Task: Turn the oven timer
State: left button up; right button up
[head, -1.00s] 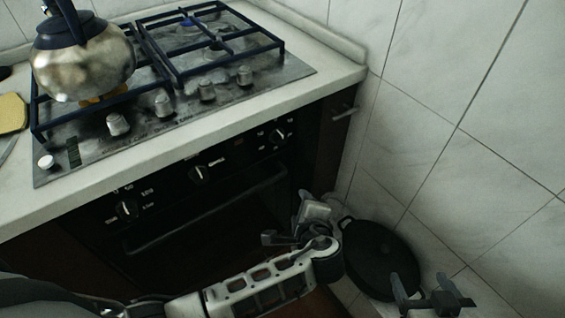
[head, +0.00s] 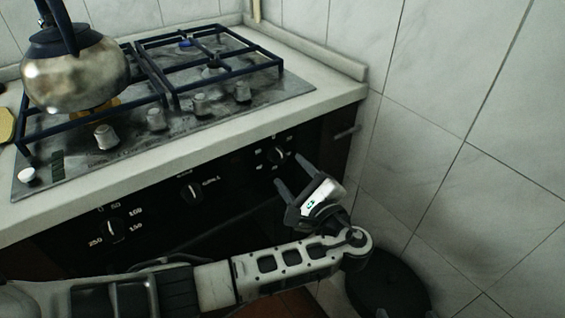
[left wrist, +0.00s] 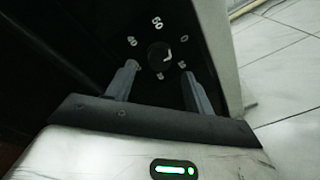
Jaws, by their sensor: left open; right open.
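The oven timer knob (head: 278,155) is a small dark dial at the right end of the black oven panel. In the left wrist view the timer knob (left wrist: 159,55) has a pale pointer mark and printed numbers around it. My left gripper (head: 288,169) is open just in front of and below the knob in the head view. In the left wrist view its two fingertips (left wrist: 159,70) stand to either side of the knob, and I cannot tell whether they touch it. My right gripper is not in view.
Two other oven knobs (head: 191,191) (head: 115,230) sit further left on the panel. Above is the counter with a gas hob (head: 200,105) and a kettle (head: 75,75). A tiled wall (head: 450,130) stands close on the right. A black pan (head: 388,285) rests low by the wall.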

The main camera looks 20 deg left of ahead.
aim_at(281, 160)
pick_arm(q)
jog(key=x, duration=0.5)
jog(key=c, duration=0.9)
